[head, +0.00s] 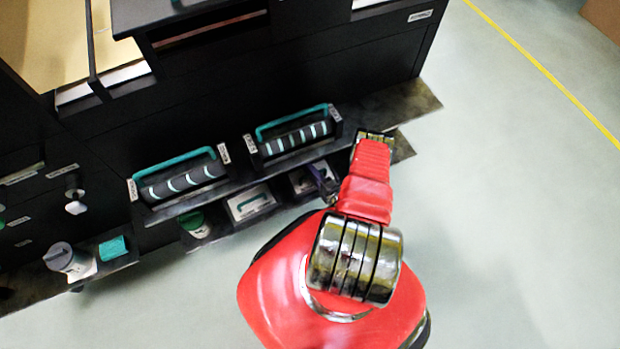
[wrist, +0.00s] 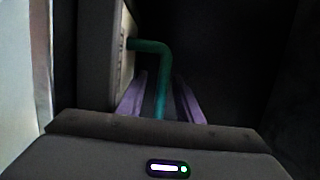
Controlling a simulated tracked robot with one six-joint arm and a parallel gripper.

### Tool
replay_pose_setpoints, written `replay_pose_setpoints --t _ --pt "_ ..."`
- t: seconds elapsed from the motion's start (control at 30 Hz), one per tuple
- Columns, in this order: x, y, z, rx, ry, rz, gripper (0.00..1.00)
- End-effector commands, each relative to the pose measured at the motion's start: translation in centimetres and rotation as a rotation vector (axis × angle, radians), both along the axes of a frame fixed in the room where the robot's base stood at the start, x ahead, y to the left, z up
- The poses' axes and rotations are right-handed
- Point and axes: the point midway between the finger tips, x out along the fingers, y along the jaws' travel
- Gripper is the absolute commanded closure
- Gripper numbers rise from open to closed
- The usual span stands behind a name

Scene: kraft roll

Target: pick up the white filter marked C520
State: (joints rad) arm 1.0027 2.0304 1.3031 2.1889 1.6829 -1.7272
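My gripper (head: 325,187) is low in front of the dark machine, at the right compartment of the lower shelf. In the wrist view its two purple fingers (wrist: 160,100) stand apart, with a teal handle (wrist: 150,46) between or just beyond them; contact cannot be told. The handle joins a pale grey panel (wrist: 122,50) on the left. A white filter-like block (head: 250,203) with a teal handle sits in the lower shelf, left of my gripper. Another pale item (head: 308,177) lies partly hidden at my gripper. No C520 mark is legible, so which one is it cannot be told.
Two dark striped rollers with teal handles (head: 180,182) (head: 293,134) sit on the ledge above. A green-lidded canister (head: 195,226) stands left on the lower shelf. The floor (head: 500,220) at right is clear.

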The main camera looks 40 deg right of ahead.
Motion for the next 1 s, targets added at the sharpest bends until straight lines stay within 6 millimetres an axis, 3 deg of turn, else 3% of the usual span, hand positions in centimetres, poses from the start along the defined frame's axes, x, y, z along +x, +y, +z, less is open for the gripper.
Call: replay_pose_setpoints --t 0.2,0.7,1.0 --pt "1.19 -0.06 0.02 0.000 -0.001 0.000 0.67" --pt "1.15 -0.05 0.00 0.000 0.000 0.000 0.67" --pt "1.15 -0.03 0.00 0.000 0.000 0.000 0.88"
